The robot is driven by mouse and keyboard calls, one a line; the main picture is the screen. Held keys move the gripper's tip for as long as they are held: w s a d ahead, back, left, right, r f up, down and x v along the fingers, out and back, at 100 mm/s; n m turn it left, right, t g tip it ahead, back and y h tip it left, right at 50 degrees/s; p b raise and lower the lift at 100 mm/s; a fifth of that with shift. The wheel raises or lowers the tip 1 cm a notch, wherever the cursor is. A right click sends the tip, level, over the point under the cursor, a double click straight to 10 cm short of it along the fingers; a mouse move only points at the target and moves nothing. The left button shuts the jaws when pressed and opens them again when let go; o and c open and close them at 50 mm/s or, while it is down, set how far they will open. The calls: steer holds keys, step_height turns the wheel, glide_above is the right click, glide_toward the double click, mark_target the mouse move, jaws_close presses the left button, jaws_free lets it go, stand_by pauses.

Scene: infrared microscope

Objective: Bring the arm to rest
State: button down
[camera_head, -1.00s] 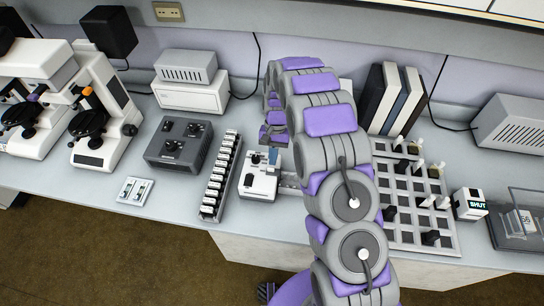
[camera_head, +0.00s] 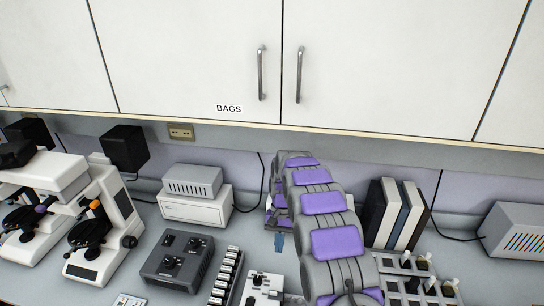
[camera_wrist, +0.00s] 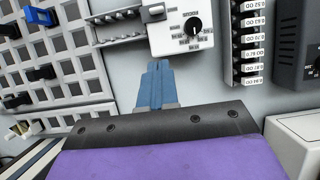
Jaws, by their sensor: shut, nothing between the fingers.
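My arm is grey with purple pads and reaches forward over the bench, bent down at its far end. My gripper (camera_head: 279,242) points down with blue fingers, just above and behind a small white device with a dial (camera_head: 262,287). In the wrist view the fingers (camera_wrist: 154,75) are together with nothing between them. The dial device (camera_wrist: 182,28) lies beyond the fingertips there, and the fingers look clear of it.
A row of labelled slots (camera_head: 225,277) and a grey control box (camera_head: 178,259) stand left of the gripper. A rack with square holes (camera_wrist: 60,60) and upright binders (camera_head: 395,214) are to the right. White cupboards (camera_head: 380,65) hang above the bench.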

steer(key=s+d+r+n+t, duration=0.1)
steer(key=s+d+r, duration=0.2)
steer(key=s+r, duration=0.55)
steer(key=s+d+r, duration=0.3)
steer(key=s+r, duration=0.5)
steer(key=s, duration=0.1)
steer(key=s+d+r, duration=0.1)
steer(key=s+d, duration=0.1)
steer(key=s, duration=1)
steer(key=s+d+n+t, duration=0.1)
steer(key=s+d, duration=0.1)
steer(key=s, duration=1)
steer(key=shift+s+d+r+t+h, duration=0.2)
steer(key=shift+r+t+h, duration=0.1)
steer(key=shift+r+h, duration=0.1)
stand_by(0.5)
